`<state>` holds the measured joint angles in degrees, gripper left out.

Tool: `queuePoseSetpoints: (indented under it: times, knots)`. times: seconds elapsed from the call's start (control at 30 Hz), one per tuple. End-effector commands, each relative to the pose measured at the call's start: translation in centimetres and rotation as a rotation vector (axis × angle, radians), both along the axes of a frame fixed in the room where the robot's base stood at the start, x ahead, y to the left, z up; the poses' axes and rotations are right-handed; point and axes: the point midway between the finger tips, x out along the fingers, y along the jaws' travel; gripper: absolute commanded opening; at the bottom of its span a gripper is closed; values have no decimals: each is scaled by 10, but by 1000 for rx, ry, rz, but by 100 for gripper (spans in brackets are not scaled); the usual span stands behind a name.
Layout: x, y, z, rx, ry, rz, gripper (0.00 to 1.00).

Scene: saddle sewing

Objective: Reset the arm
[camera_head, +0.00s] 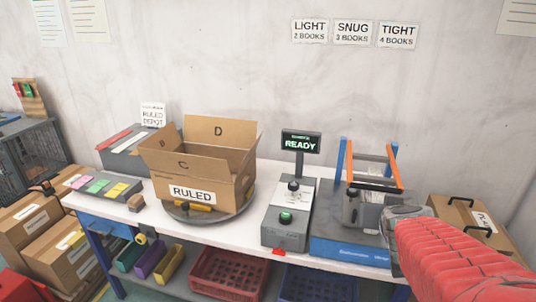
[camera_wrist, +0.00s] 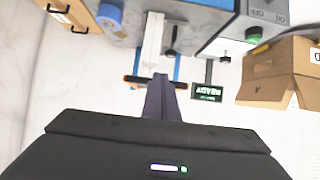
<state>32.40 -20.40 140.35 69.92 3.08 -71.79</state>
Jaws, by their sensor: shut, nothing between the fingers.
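My arm in its red ribbed sleeve comes in from the right edge of the head view, over the right end of the bench. In the wrist view my gripper (camera_wrist: 160,84) is shut, its dark fingers together with nothing between them. That view is upside down. The fingertips show in front of the orange and blue frame of the press-like device (camera_head: 368,210). I cannot tell whether they touch it. In the head view the wrist (camera_head: 400,215) hides part of that device, and the fingers are not clearly seen.
An open carton marked RULED (camera_head: 190,180) stands on a round turntable (camera_head: 205,216). A grey control box (camera_head: 288,228) with a green button and a READY display (camera_head: 301,143) stands mid-bench. Cartons flank the bench (camera_head: 130,218). Crates (camera_head: 225,275) sit below.

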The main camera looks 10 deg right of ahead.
Motion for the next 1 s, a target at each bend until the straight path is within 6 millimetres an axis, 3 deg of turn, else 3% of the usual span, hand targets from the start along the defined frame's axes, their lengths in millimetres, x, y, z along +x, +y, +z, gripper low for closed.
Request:
queuePoseSetpoints:
  times: [0.3,0.47,0.67,0.77,1.0]
  knots:
    - [0,1,0,28,-13,-14,0]
    - [4,17,-7,139,-36,-9,0]
    - [-1,61,-25,308,18,63,0]
    - [-10,92,-32,373,78,115,0]
    - [-50,159,-47,443,279,215,0]
